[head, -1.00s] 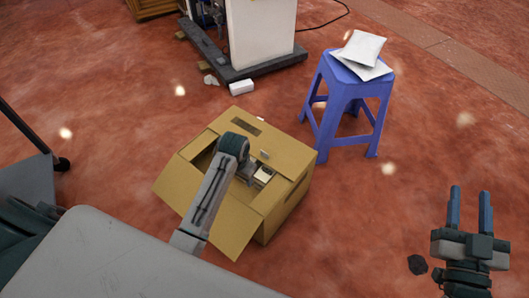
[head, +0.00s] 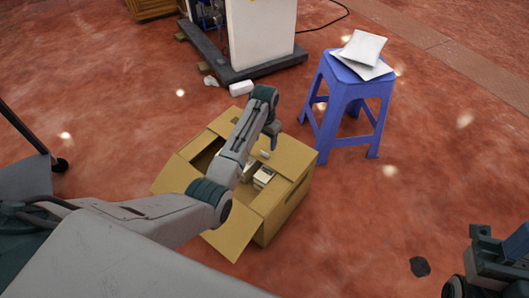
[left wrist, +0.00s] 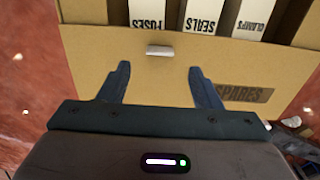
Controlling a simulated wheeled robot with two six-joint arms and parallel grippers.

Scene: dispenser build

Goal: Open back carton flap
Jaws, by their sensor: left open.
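The brown cardboard carton (head: 290,200) stands on the floor with its left and front flaps folded outward. Its back flap (head: 280,150) lies flat over the back part of the opening, with a small pale tab (head: 264,154) at its edge. In the left wrist view the back flap (left wrist: 110,70) bears the word SPARES, and the tab (left wrist: 159,50) lies ahead of and between my fingers. My left gripper (head: 274,146) is open and empty above this flap; contact cannot be told. My right gripper (head: 498,245) is at the lower right, partly cut off.
A blue stool (head: 350,105) with pale packets (head: 362,50) is behind right. A white machine (head: 260,35) stands behind.

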